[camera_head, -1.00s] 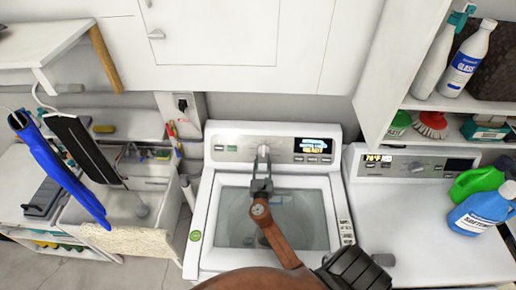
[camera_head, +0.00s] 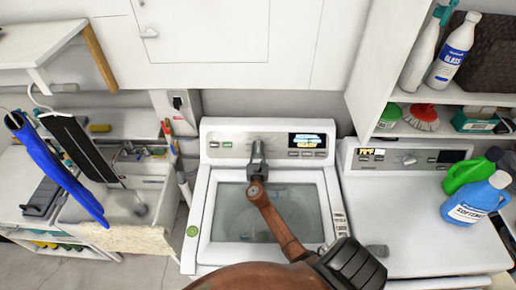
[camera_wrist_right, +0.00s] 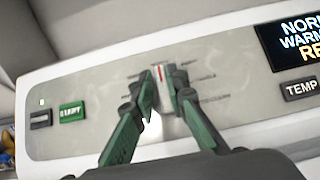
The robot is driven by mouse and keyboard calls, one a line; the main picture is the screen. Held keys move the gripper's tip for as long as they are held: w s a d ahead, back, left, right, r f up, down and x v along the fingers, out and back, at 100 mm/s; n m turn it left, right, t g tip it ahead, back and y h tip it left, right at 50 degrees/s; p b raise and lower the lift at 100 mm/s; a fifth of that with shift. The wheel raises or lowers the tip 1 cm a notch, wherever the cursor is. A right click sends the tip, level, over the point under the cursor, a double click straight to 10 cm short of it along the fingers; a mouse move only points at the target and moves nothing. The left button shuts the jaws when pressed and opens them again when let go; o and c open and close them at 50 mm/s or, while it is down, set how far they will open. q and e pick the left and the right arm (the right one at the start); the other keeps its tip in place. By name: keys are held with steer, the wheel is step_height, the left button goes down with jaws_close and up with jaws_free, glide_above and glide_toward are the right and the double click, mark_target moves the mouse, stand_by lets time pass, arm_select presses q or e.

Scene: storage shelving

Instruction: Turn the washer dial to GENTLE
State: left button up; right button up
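The washer (camera_head: 213,163) stands in the middle of the head view, with its control panel along the back. My right gripper (camera_head: 258,148) reaches over the lid to the panel and covers most of the dial. In the right wrist view, the grey washer dial (camera_wrist_right: 164,86) with a red mark sits between the fingertips of my right gripper (camera_wrist_right: 162,76). The fingers appear closed against its two sides. Small labels around the dial are mostly too blurred to read. The washer display (camera_wrist_right: 291,45) is cut off and shows "NOR", "WARM" and "RE". My left gripper is not in view.
A second machine (camera_head: 430,210) stands to the right, with a green bottle (camera_head: 470,172) and a blue bottle (camera_head: 475,202) on top. A shelf (camera_head: 455,112) holds bottles and brushes above it. A sink (camera_head: 138,205) is at the left. White cabinets (camera_head: 200,35) hang above.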

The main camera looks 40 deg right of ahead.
steer(key=shift+s, duration=0.1)
jaws_close()
steer(key=shift+m, duration=0.3)
steer(key=shift+m+g+h+b, duration=0.3)
steer(key=shift+b, duration=0.05)
steer(key=m+g+h+b, duration=0.1)
steer(key=m, duration=0.1)
steer(key=m+g+h+b, duration=0.1)
steer(key=m+g, duration=0.1)
steer(key=m, duration=0.1)
steer(key=shift+a+f+b, duration=0.1)
steer(key=shift+b, duration=0.25)
steer(key=m+g+h+b, duration=0.1)
steer(key=m+g+b, duration=0.1)
steer(key=m, duration=0.3)
steer(key=shift+g, duration=0.7)
steer(key=m+g+b, duration=0.1)
steer(key=m+g, duration=0.2)
steer(key=m, duration=0.1)
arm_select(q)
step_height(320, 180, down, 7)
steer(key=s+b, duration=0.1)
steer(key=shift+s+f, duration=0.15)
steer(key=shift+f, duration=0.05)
arm_select(e)
steer(key=shift+m+g+y, duration=0.9)
steer(key=shift+m+g, duration=0.5)
steer(key=shift+m, duration=0.8)
